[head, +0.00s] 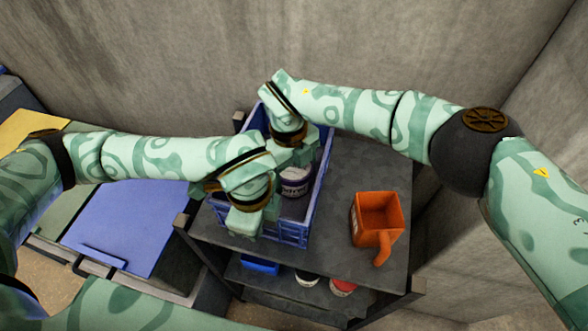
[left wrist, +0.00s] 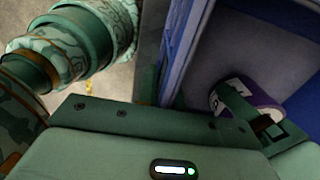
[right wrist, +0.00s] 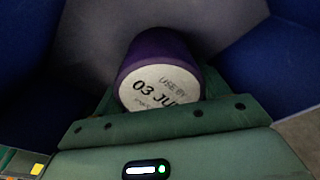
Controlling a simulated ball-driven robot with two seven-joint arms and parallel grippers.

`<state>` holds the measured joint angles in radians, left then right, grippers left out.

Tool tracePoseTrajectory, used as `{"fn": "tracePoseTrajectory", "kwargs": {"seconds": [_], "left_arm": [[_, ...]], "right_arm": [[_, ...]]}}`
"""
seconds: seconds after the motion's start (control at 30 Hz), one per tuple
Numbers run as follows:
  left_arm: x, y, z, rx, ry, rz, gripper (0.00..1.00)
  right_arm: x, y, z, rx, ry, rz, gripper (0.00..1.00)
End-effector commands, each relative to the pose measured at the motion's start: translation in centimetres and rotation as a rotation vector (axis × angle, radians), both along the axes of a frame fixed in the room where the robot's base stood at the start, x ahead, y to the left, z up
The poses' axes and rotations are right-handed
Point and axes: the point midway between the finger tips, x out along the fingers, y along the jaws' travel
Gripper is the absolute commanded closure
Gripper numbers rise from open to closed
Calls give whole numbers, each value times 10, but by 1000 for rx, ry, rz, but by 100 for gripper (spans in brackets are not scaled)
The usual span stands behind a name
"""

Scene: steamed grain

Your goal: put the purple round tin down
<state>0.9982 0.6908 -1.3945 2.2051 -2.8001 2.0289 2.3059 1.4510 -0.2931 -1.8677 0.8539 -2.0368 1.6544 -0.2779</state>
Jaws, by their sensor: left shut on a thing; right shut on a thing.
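The purple round tin (head: 295,183) is inside the blue crate (head: 291,233), with a pale lid and a white label band. My right gripper (head: 296,157) reaches down into the crate and is shut on the tin. The right wrist view shows the tin's printed lid (right wrist: 160,88) close up; whether its base touches the crate floor is hidden.
The crate stands on a dark grey shelf top (head: 372,170). An orange open-topped container with a handle (head: 376,222) stands to its right. A lower shelf holds a blue item (head: 259,265) and round tins (head: 342,288). Blue-lidded bins (head: 118,222) are at left; concrete walls rise behind.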

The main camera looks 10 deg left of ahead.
Motion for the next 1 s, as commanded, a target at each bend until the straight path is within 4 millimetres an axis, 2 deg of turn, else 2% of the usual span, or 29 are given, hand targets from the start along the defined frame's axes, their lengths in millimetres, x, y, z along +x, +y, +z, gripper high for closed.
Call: {"fn": "tracePoseTrajectory", "kwargs": {"seconds": [0.13,0.17,0.23,0.5,0.63,1.0], "left_arm": [[0,0,0,0,0,0,100],[0,0,0,0,0,0,100],[0,0,0,0,0,0,100],[0,0,0,0,0,0,100],[0,0,0,0,0,0,100],[0,0,0,0,0,0,100]], "right_arm": [[0,0,-1,1,1,0,63],[0,0,-2,0,1,0,22],[0,0,-2,0,1,0,3],[0,0,-1,1,1,0,3],[1,1,8,1,-1,0,3],[7,9,90,0,-2,0,3]]}}
